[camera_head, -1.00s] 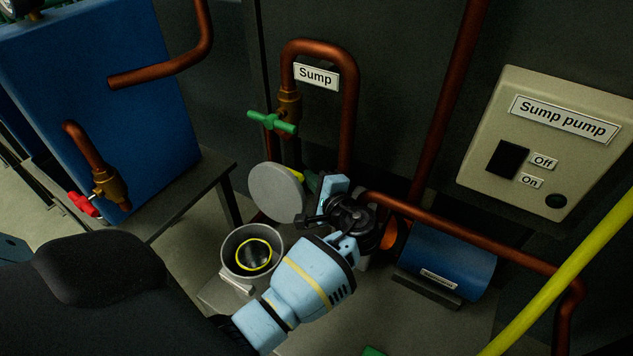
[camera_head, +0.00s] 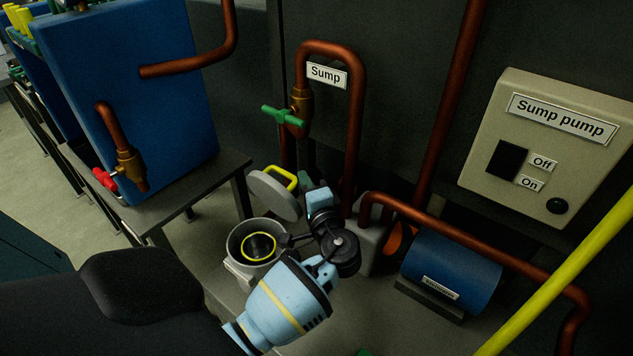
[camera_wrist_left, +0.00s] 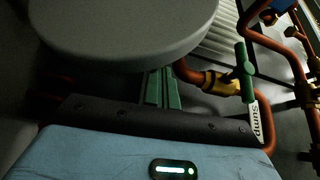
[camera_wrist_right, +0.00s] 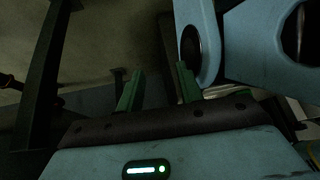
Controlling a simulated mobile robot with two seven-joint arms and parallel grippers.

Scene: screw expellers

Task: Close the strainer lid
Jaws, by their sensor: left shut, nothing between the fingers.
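The strainer (camera_head: 237,243) is a grey round pot with a yellow ring inside, its top uncovered. Its round grey lid (camera_head: 273,197) stands tilted above and behind the opening, with a yellow handle (camera_head: 284,177) on its far side. My left gripper (camera_head: 304,181) is beside the lid's right edge in the head view. In the left wrist view, its green fingers (camera_wrist_left: 161,88) are together and empty, just by the grey lid (camera_wrist_left: 125,30); contact is unclear. In the right wrist view, my right gripper (camera_wrist_right: 157,85) has its fingers apart with nothing between them.
A copper pipe with a green valve (camera_head: 283,116) rises behind the lid. The blue pump (camera_head: 452,274) and its pipe lie to the right. A blue tank (camera_head: 130,90) on a table stands at left. A yellow pole (camera_head: 560,270) crosses at right.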

